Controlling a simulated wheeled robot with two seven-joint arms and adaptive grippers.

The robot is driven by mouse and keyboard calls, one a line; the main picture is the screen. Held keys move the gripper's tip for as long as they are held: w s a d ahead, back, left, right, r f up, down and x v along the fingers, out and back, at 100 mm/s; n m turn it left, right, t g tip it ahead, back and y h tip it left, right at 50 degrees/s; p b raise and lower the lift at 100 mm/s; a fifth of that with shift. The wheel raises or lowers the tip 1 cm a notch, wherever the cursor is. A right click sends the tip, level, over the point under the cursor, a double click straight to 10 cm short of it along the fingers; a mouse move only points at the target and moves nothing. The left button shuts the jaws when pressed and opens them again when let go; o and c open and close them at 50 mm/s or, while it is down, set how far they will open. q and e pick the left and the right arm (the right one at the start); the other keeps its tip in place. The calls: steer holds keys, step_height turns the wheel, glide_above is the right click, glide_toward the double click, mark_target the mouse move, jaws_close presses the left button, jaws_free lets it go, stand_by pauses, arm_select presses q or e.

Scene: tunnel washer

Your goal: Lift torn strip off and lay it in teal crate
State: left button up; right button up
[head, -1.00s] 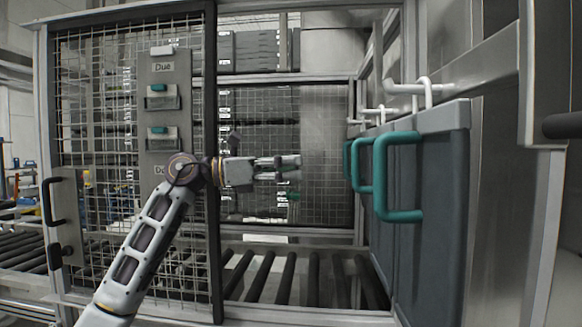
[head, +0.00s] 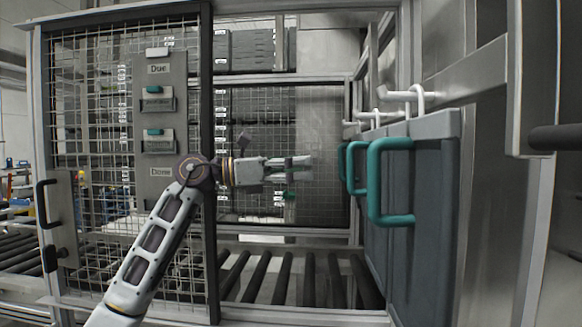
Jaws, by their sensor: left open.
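My left gripper (head: 290,168) reaches in from the left, in front of the mesh at the back of the bay. Its fingers point right and are open, with nothing seen between them. A small green bit shows just below the fingers; I cannot tell what it is. No torn strip can be made out. No teal crate shows as such; the teal parts in view are handles (head: 374,180) on grey hanging panels at the right. My right gripper is not in view.
A mesh door (head: 100,210) with a black handle stands at the left. Its board (head: 160,110) reads "Due" and "Done" and carries clipped tags. Black rollers (head: 285,278) run below my left gripper. Hanging grey panels (head: 430,230) bound the right side. White hooks (head: 418,96) hang above them.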

arm_select(q)
steer(key=p+x, duration=0.2)
steer(key=x, duration=0.5)
steer(key=shift+d+p, duration=0.3)
steer(key=shift+d, duration=0.1)
steer(key=shift+w, duration=0.1)
steer(key=shift+c, duration=0.6)
steer(key=c, duration=1.7)
jaws_close()
steer(key=shift+r, duration=0.1)
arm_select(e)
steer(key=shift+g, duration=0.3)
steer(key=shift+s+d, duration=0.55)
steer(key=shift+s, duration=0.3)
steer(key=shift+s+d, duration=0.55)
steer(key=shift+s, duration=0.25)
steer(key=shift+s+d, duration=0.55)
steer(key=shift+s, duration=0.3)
